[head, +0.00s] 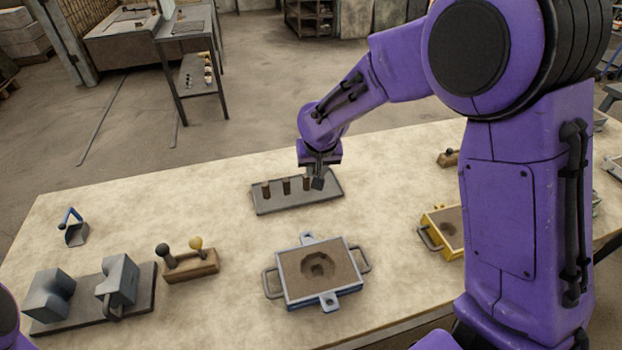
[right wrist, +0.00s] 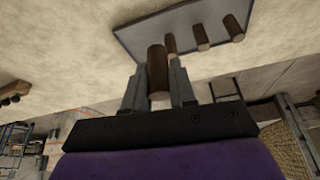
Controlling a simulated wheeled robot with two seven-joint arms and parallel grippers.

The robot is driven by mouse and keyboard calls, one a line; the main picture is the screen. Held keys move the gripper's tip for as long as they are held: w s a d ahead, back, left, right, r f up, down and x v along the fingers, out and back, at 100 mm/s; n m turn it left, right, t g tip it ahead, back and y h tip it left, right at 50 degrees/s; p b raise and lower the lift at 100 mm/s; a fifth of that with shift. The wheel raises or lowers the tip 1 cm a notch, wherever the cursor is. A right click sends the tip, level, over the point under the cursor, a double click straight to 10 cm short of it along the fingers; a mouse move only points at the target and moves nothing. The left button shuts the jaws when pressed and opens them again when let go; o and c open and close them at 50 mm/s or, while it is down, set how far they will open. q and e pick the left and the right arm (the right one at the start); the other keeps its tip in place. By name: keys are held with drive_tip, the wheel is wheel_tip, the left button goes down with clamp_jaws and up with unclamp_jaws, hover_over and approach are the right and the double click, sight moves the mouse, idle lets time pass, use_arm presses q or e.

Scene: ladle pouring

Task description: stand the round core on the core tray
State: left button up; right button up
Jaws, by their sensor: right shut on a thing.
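The core tray (head: 298,201) is a flat grey plate on the table, with several brown cylindrical cores standing on it, such as one at the left (head: 266,190). My right gripper (head: 318,180) is at the tray's right end, pointing down. In the right wrist view its fingers are shut on a brown round core (right wrist: 156,62). That core overlaps the tray's edge (right wrist: 132,40) in the picture, beside the standing cores (right wrist: 201,37). I cannot tell whether its lower end touches the tray. In the head view the gripper hides the held core. My left gripper is out of view.
A blue-grey moulding box (head: 318,270) with a hollow in sand stands in front of the tray. A yellow box (head: 447,229) is to its right. Grey mould blocks (head: 48,294) and a wooden block with two knobs (head: 190,266) are at left.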

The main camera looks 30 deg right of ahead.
drive_tip(key=w+d+f+p, duration=0.1)
drive_tip(key=w+d+f, duration=0.2)
drive_tip(key=f, duration=0.1)
drive_tip(key=w+d+f, duration=0.4)
drive_tip(key=shift+d+f+p, duration=0.15)
drive_tip(key=shift+d+p, duration=0.1)
drive_tip(key=shift+p, duration=0.15)
drive_tip(key=f+p, duration=0.1)
drive_tip(key=f, duration=0.2)
drive_tip(key=shift+w+f, duration=0.15)
drive_tip(key=shift+w, duration=0.05)
drive_tip(key=shift+d+f, duration=0.1)
drive_tip(key=shift+s+f, duration=0.1)
drive_tip(key=o, duration=0.5)
drive_tip(key=b+v, duration=0.1)
drive_tip(key=v, duration=1.1)
